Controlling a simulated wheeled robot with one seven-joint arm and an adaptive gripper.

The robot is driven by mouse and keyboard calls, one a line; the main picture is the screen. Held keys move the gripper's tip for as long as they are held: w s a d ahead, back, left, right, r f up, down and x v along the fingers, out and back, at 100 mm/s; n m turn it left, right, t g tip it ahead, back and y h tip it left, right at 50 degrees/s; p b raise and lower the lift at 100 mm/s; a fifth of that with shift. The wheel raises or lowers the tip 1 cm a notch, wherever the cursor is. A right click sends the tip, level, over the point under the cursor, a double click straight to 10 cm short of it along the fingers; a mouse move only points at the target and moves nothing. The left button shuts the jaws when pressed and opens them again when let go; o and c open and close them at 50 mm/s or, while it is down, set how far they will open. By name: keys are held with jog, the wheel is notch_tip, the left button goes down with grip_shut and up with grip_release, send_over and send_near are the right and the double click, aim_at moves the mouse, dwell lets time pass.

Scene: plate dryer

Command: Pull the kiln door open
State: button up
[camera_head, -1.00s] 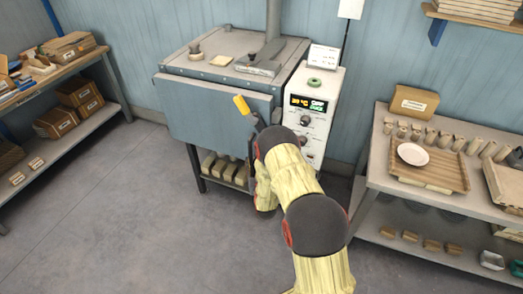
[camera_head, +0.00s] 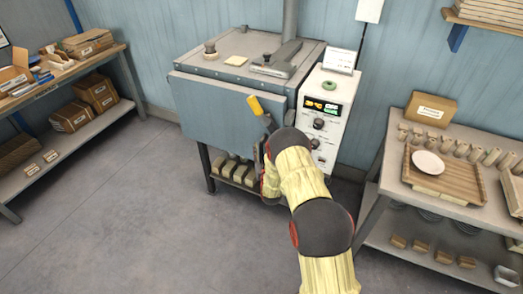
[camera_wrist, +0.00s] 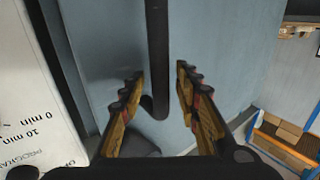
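The kiln (camera_head: 250,42) stands against the back wall, with its blue-grey door (camera_head: 220,110) on the front. The door looks shut or nearly so; I cannot tell if there is a small gap. In the wrist view, a dark bar (camera_wrist: 157,50), apparently the handle's shaft, runs down between the fingers of my gripper (camera_wrist: 160,78). The fingers are apart, with space on both sides of the bar. In the head view, my arm hides most of the gripper.
A white control box (camera_head: 320,115) stands close to the right of the kiln. A shelf table (camera_head: 375,190) with a tray and cups is at the right. A workbench (camera_head: 75,75) with boxes is at the left. The floor (camera_head: 120,225) in front of the kiln is clear.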

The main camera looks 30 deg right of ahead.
jog(key=shift+c, duration=0.4)
jog(key=c, duration=0.8)
